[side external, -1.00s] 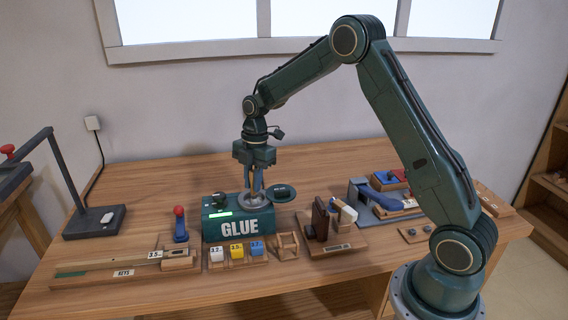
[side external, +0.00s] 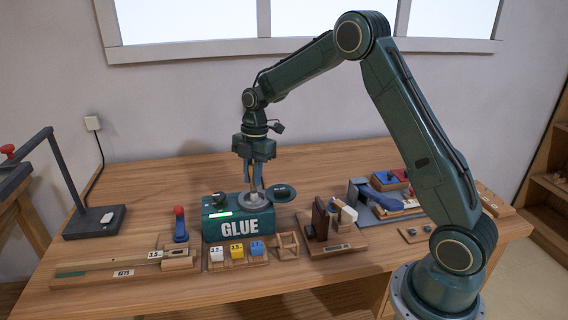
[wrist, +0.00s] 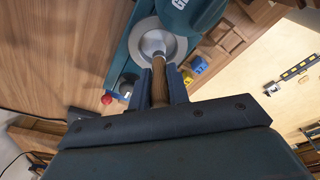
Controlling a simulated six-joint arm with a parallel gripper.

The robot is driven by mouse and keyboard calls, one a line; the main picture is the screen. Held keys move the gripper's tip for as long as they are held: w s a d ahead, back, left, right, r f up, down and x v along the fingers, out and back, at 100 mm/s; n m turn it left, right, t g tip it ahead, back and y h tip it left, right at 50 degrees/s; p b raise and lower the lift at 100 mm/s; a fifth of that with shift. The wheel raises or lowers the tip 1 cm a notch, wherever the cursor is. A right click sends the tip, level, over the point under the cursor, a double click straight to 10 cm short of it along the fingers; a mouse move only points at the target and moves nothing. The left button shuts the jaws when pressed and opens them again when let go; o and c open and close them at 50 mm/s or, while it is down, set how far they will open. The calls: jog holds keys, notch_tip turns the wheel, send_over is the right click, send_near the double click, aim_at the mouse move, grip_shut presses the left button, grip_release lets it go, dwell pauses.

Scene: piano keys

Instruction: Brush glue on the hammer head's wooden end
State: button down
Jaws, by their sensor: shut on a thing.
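My gripper (side external: 256,184) is above the glue pot (side external: 244,200) on the green GLUE box (side external: 238,228). Its fingers are shut on the brown wooden handle of the brush (wrist: 159,82), which points down into the pot. The bristles are hidden. In the wrist view, the handle stands between my two fingers (wrist: 160,78) over the grey pot opening (wrist: 152,42). The hammer head (side external: 345,213), white with a wooden part, sits on a labelled wooden stand (side external: 338,246) to the right of the glue box. I cannot clearly make out its wooden end.
A dark round lid (side external: 284,193) is raised beside the pot. A small wooden frame (side external: 287,245) and coloured blocks (side external: 237,250) stand in front. A keys board (side external: 125,272) lies front left. The table's back (side external: 180,180) is clear.

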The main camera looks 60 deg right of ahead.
aim_at(251, 166)
jog(key=shift+r, duration=2.55)
jog(key=shift+a, duration=0.1)
jog(key=s+a+r+m+t+h, duration=0.1)
jog(key=a+m, duration=0.6)
jog(key=m, duration=0.7)
jog(key=shift+s+a+r+m+t, duration=0.2)
jog(key=shift+s+m+t, duration=0.15)
jog(key=shift+s, duration=0.45)
